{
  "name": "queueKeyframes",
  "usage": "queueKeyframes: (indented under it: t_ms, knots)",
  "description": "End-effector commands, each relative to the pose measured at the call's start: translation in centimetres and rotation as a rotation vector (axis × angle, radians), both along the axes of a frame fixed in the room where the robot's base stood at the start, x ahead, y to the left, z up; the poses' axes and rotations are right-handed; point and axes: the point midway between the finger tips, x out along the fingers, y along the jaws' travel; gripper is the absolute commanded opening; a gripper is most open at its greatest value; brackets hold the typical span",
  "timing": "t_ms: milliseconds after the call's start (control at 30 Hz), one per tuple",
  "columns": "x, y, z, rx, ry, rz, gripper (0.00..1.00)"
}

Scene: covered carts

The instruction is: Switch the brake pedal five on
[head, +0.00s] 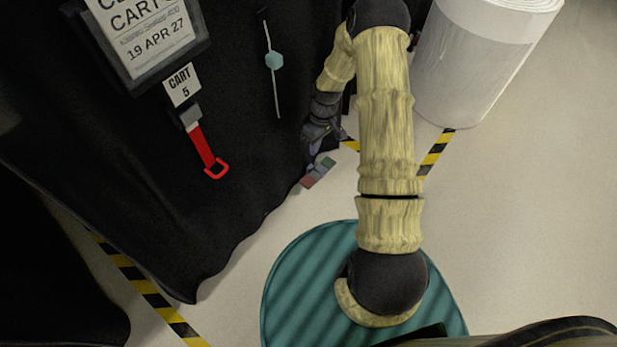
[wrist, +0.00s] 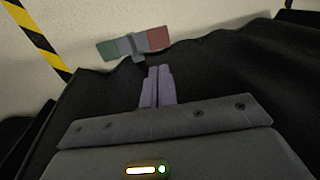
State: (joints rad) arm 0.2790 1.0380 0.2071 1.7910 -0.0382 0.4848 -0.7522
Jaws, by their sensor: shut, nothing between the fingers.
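The brake pedal (head: 318,172) is a small flat bar at the hem of the black cover, low near the floor. It has a green end, a grey middle and a red end. In the wrist view the pedal (wrist: 135,45) lies just beyond my fingertips, green at left and red at right. I cannot tell which end is pressed down. My gripper (head: 325,140) is close above the pedal, beside the cover; its fingers (wrist: 158,76) are shut and empty. A gap seems to remain between fingertips and pedal. The "CART 5" label (head: 182,86) hangs on the cover.
A white roll (head: 485,65) stands at upper right. Yellow-black tape (head: 140,280) marks the floor. Bare floor (head: 540,220) lies open at right.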

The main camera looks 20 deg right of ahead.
Motion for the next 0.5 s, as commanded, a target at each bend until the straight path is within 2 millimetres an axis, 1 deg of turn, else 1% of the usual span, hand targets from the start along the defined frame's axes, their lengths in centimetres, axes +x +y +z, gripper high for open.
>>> queueKeyframes:
  t_ms: [133,267,367,500]
  knots:
    - [0.0,0.0,0.0,0.0,0.0,0.0,0.0]
    - [-0.1,0.1,-0.8,-0.001,0.001,0.0,0.0]
    - [-0.3,0.3,-1.9,-0.001,0.001,0.0,0.0]
    - [-0.6,0.7,-4.3,0.0,0.002,0.0,0.0]
